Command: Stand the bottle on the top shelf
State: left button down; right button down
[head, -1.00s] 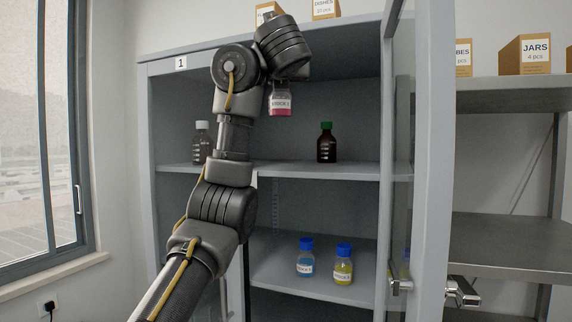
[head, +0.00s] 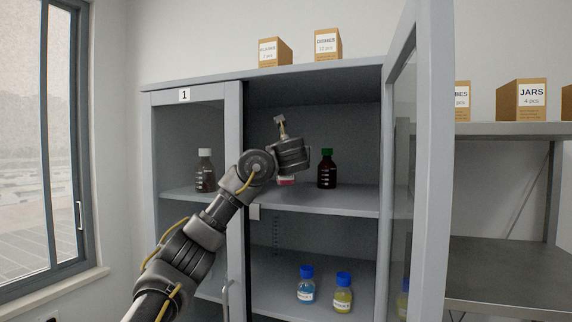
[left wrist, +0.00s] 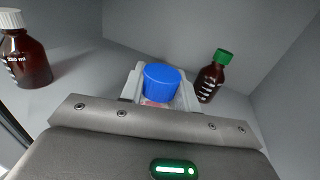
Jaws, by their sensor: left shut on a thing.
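The bottle, with pink contents (head: 285,182) and a blue cap (left wrist: 162,79), is between the fingers of my left gripper (left wrist: 160,92), which is shut on it. In the head view the gripper is inside the open cabinet, just above the top shelf (head: 330,204), and my wrist hides the fingers and most of the bottle. The bottle looks roughly upright. I cannot tell whether its base touches the shelf. My right gripper is not in view.
A brown bottle with a green cap (head: 327,169) stands close to the right on the top shelf. A white-capped brown bottle (head: 205,171) stands left, behind the closed glass door. Blue-capped bottles (head: 306,285) stand on the lower shelf. The open door (head: 428,170) is at right.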

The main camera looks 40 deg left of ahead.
pick_arm(q)
jog(key=shift+w+a+f+p, duration=0.1)
jog(key=shift+w+f+p, duration=0.1)
jog(key=shift+f+p, duration=0.2)
notch_tip(320, 180, down, 2)
jog(key=shift+s+p, duration=0.1)
jog(key=shift+p, duration=0.5)
jog(key=shift+a+f, duration=0.1)
jog(key=shift+f, duration=0.25)
jog(key=shift+f, duration=0.1)
jog(key=c, duration=1)
grip_release()
jog(key=shift+c, duration=0.2)
